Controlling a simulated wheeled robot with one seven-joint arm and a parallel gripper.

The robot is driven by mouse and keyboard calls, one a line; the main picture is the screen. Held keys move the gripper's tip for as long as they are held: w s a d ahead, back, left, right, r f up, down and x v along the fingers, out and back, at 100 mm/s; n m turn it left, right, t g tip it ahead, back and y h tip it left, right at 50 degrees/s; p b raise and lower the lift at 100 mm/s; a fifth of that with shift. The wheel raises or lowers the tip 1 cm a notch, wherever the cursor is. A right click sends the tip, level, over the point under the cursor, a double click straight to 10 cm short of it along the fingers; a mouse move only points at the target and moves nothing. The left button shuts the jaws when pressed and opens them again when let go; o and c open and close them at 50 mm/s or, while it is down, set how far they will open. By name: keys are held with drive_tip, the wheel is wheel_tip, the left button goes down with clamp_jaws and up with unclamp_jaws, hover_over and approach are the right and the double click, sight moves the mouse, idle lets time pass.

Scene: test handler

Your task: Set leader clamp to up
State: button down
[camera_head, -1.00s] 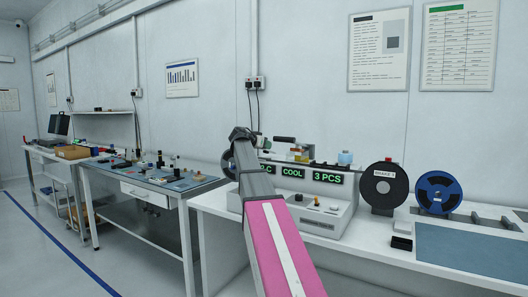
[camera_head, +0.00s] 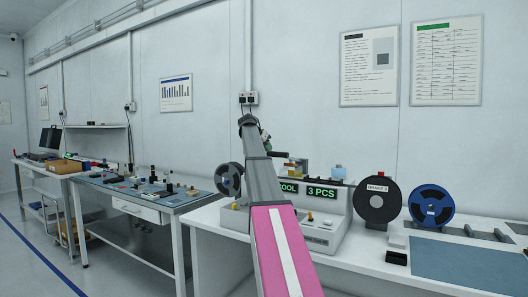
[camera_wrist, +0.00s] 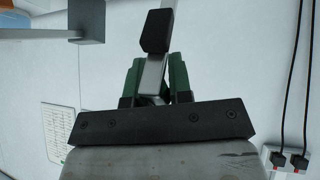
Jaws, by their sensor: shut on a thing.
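A grey metal lever with a black end block (camera_wrist: 156,32), which appears to be the leader clamp's lever, runs between the green fingers of my gripper (camera_wrist: 155,75) in the wrist view. The fingers are shut on it. In the head view my arm hides most of the clamp and the lever, so I cannot tell the lever's exact angle. The grey machine (camera_head: 325,232) stands on the white bench behind my arm, its displays reading "OOL" and "3 PCS".
A black reel (camera_head: 378,214) and a blue reel (camera_head: 432,216) stand right of the machine. Another dark reel (camera_head: 228,181) is on its left. A small black box (camera_head: 396,258) and a blue-grey mat (camera_head: 468,268) lie on the bench. A workbench (camera_head: 105,180) with parts stands further left.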

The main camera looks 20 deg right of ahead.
drive_tip(key=shift+w+d+r, duration=0.1)
drive_tip(key=shift+w+d, duration=0.25)
drive_tip(key=shift+d, duration=0.3)
drive_tip(key=c, duration=1.1)
unclamp_jaws()
drive_tip(key=shift+w, duration=0.1)
drive_tip(key=shift+o, duration=0.2)
drive_tip(key=v, duration=1)
drive_tip(key=shift+a+r, duration=0.25)
drive_tip(key=shift+a, duration=0.05)
